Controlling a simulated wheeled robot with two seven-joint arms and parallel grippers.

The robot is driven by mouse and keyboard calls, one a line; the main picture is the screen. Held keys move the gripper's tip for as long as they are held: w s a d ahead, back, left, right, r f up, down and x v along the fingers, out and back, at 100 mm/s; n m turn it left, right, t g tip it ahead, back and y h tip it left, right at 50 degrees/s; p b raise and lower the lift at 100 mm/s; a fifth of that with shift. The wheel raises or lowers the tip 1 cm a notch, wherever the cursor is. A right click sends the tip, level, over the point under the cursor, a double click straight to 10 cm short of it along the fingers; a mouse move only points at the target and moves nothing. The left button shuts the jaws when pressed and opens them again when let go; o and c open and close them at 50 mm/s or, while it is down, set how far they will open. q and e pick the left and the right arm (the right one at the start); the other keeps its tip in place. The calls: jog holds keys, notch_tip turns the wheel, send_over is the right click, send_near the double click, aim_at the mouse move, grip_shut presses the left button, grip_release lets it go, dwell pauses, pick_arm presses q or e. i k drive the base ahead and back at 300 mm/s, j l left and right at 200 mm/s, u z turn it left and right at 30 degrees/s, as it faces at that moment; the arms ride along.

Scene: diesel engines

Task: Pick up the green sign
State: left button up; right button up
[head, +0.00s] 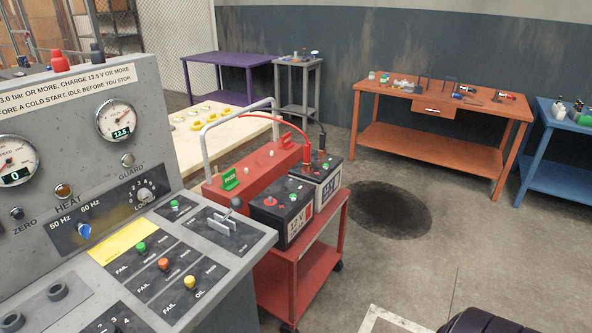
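The green sign (230,179) is a small upright plate with pale lettering. It stands at the near left end of the red cart's (326,229) raised red box, just behind the grey control panel. A similar small red sign (286,140) stands at the far end of the same box. Neither of my grippers shows in the head view, so I cannot see their state or where they are relative to the sign.
A grey control console (60,150) fills the left. An orange bench (430,148) and a blue bench (560,182) stand behind. The floor right of the cart is open, with a dark stain.

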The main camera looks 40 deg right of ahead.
aim_at(229, 181)
jog(key=z, duration=0.9)
jog(key=u, duration=0.6)
jog(key=i+l+u, duration=0.1)
jog(key=l+u, duration=0.55)
jog(key=u, duration=0.2)
jog(key=l+u, duration=0.7)
jog(key=u, duration=0.15)
jog(key=k+l+u, duration=0.1)
jog(key=l+u, duration=0.3)
jog(key=j, duration=0.1)
